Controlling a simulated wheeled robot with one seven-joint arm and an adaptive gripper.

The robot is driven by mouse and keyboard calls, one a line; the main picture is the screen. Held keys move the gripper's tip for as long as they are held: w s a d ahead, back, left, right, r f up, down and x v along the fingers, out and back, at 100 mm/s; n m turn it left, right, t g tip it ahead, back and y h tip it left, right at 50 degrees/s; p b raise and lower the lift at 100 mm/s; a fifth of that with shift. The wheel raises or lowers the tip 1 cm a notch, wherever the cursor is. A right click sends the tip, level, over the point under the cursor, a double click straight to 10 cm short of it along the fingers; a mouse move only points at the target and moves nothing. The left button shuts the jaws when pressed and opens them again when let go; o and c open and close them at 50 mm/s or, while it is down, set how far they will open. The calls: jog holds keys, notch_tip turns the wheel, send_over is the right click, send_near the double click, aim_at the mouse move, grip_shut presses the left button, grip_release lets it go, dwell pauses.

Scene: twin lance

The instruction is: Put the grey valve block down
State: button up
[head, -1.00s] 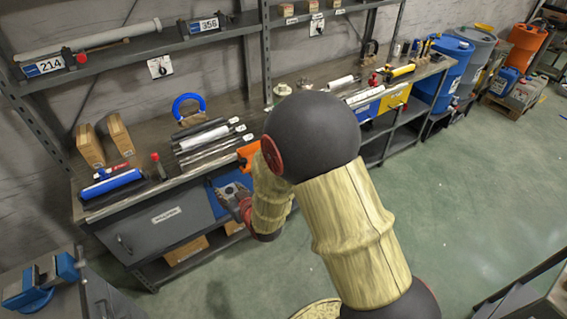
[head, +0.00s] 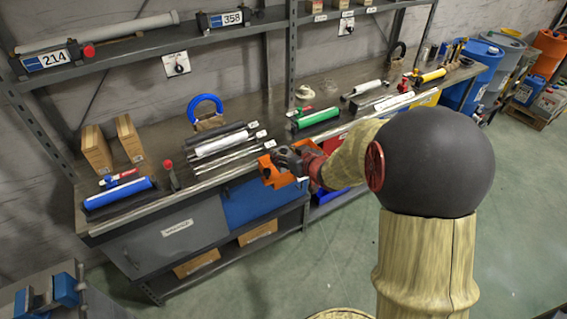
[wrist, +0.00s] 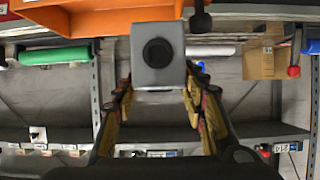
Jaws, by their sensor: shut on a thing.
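The grey valve block (wrist: 158,55) shows in the wrist view as a squarish grey body with a round black bore facing the camera. My gripper (wrist: 160,95) is shut on it, with one finger along each side. In the head view my gripper (head: 288,158) is at the front edge of the bench, right at an orange fixture (head: 270,173). The block is hard to pick out there among the dark fingers. In the wrist view the orange fixture (wrist: 85,20) lies behind the block and to its left. I cannot tell whether block and fixture touch.
The bench (head: 150,204) carries a green cylinder (head: 316,119), a blue cylinder (head: 118,192), dark and pale rods (head: 222,145) and cardboard boxes (head: 97,150). A shelf (head: 150,47) runs above. A blue drawer (head: 250,200) is below. Open floor lies to the right.

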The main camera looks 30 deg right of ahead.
jog(key=shift+w+d+f+b, duration=0.6)
jog(key=shift+w+f+b, duration=0.4)
jog(key=shift+f, duration=0.65)
jog(key=shift+w+d+f+b, duration=0.65)
jog(key=shift+w+f, duration=0.55)
jog(key=shift+f, duration=0.45)
jog(key=shift+w+d+f+b, duration=0.5)
jog(key=shift+w+f+b, duration=0.55)
jog(key=shift+f, duration=0.6)
jog(key=shift+f, duration=0.15)
jog(key=o, duration=1.3)
jog(key=shift+o, duration=0.2)
